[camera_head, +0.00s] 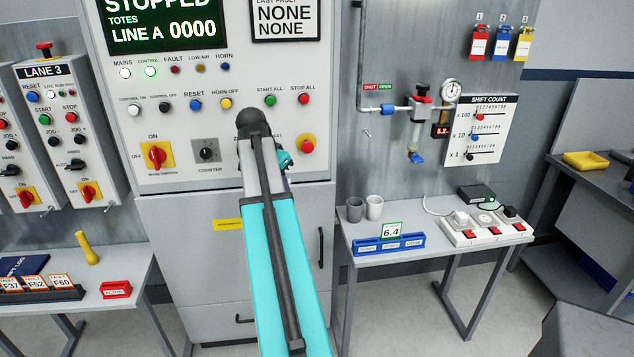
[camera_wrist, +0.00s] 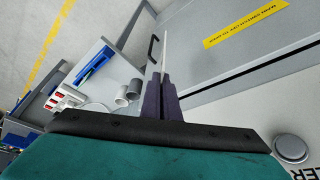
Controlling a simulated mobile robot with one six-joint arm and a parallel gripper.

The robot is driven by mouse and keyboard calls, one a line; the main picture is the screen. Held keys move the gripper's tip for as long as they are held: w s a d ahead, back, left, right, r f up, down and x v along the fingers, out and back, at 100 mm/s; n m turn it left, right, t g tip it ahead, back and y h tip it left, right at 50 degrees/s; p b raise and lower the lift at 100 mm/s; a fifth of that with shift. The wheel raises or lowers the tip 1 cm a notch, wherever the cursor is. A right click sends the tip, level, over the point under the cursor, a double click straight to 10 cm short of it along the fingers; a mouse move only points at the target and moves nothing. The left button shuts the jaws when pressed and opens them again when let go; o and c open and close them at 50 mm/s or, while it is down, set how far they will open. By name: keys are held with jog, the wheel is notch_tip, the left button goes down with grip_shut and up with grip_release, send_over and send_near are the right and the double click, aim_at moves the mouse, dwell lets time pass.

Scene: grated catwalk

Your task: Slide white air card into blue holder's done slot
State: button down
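The blue holder (camera_head: 388,245) stands on the grey side table, with several white-labelled sections whose words are too small to read. A white card with a green edge, reading 6.4 (camera_head: 393,230), stands upright at the holder; I cannot tell which slot it is in. In the wrist view the blue holder (camera_wrist: 95,64) shows at upper left. My gripper (camera_wrist: 162,78) has its dark purple fingers close together in front of the grey cabinet, away from the holder. A thin pale strip shows beyond the fingertips; I cannot tell what it is. My arm mostly hides the gripper in the head view.
Two grey cups (camera_head: 374,207) stand behind the holder. A power strip (camera_head: 486,228) and a black box (camera_head: 477,193) are to its right. The control cabinet (camera_head: 240,240) has a protruding black handle (camera_head: 321,247) beside the table. The table's front strip is clear.

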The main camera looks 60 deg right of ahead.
jog(key=w+a+n+t+y, duration=0.15)
jog(key=w+a+n, duration=0.35)
jog(key=w+a, duration=0.6)
jog(key=w+a+n+t, duration=0.2)
jog(key=w+a+n, duration=0.35)
jog(key=a, duration=0.95)
jog(key=w+a+n+y, duration=0.1)
jog(key=a+n, duration=0.2)
jog(key=a, duration=0.6)
jog(key=w+a+n+t+y, duration=0.1)
jog(key=w+a+n, duration=0.1)
jog(key=a, duration=0.7)
jog(key=w+a+f+n+y, duration=0.1)
jog(key=a+n, duration=0.3)
jog(key=a, duration=0.5)
jog(key=shift+w+a+t, duration=0.35)
jog(key=shift+w, duration=0.15)
jog(key=shift+f, duration=0.15)
